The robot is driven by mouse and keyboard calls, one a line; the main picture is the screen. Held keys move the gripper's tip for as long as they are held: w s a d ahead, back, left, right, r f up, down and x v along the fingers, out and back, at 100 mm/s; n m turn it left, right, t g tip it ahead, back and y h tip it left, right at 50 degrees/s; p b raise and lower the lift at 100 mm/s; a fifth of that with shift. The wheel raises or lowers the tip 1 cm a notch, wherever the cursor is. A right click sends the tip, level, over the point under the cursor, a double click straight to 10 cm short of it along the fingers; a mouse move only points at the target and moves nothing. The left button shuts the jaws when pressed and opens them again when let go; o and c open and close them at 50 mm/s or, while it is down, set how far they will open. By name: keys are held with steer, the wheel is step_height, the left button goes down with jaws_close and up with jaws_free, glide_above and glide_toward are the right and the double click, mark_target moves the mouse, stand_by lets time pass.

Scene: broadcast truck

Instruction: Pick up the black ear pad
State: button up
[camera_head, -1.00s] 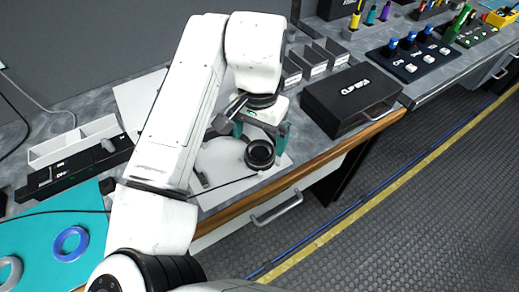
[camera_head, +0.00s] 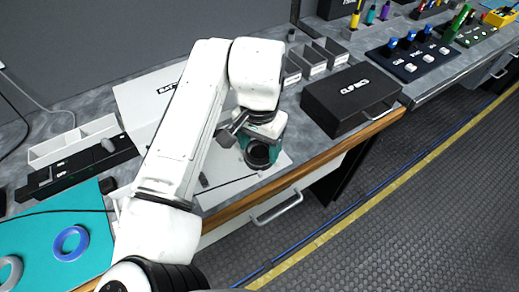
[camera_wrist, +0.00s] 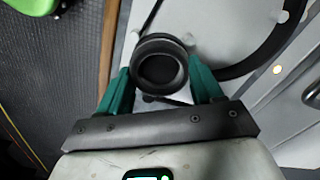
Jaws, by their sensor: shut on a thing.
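The black ear pad (camera_wrist: 160,72) is a round, ringed piece between the two teal fingers of my gripper (camera_wrist: 159,78) in the wrist view. The fingers are shut on its opposite sides. In the head view the ear pad (camera_head: 259,156) shows just under my gripper (camera_head: 261,141), over the white board (camera_head: 222,186) on the bench. Its far side is partly hidden by the fingers. I cannot tell whether it touches the board or is lifted.
A black case (camera_head: 350,98) stands to the right, with open grey bins (camera_head: 318,60) behind. A teal mat (camera_head: 30,232) with a blue ring (camera_head: 71,243) lies at left. A black curved band (camera_wrist: 272,50) lies near the ear pad. The wooden bench edge (camera_head: 290,178) is close in front.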

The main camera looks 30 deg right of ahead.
steer(key=shift+c, duration=1.3)
